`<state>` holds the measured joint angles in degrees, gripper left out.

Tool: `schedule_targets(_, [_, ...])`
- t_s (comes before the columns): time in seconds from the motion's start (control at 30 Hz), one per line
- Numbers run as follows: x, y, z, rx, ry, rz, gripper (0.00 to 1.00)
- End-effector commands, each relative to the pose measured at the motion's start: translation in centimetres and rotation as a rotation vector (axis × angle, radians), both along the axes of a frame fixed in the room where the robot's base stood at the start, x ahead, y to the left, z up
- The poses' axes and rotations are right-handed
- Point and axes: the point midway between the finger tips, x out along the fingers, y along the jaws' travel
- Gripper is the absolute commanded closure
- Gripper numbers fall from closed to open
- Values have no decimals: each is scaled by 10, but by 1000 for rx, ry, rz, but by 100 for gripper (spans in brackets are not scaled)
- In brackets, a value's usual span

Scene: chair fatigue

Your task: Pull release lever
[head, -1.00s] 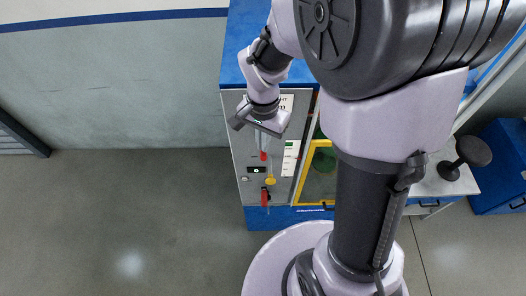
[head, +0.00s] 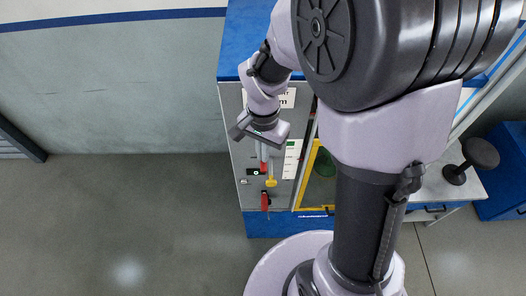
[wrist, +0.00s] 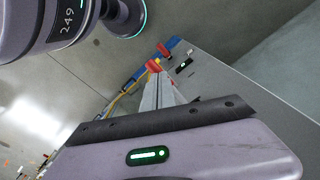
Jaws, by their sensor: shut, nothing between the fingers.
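The release lever (head: 265,200), a red handle, sits low on the front of the grey cabinet panel in the head view. A red piece that looks like it (wrist: 163,49) shows just beyond the fingertips in the wrist view. My gripper (head: 263,167) is shut and empty, with red fingertips pointing down along the panel. In the head view the tips are above the lever, with a visible gap. The wrist view shows the closed fingers (wrist: 154,67) in line with the red piece; their depth gap is unclear.
A yellow-framed window (head: 303,185) is to the right. Open floor (head: 140,215) lies left of the cabinet.

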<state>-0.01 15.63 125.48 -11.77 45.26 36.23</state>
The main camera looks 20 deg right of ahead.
Motion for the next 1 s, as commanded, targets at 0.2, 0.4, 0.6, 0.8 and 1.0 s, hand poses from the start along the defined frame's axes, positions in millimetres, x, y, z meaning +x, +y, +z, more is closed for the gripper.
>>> schedule_targets(0.2, [-5, 2, 31, -1, -2, 1, 100])
schedule_targets(0.4, [-11, 4, 59, 0, -1, 1, 100])
schedule_targets(0.6, [-17, 6, 85, 0, 0, 1, 100])
schedule_targets(0.8, [-19, 6, 93, 0, -1, 0, 100])
schedule_targets(1.0, [-19, 6, 92, -1, -1, 0, 100])
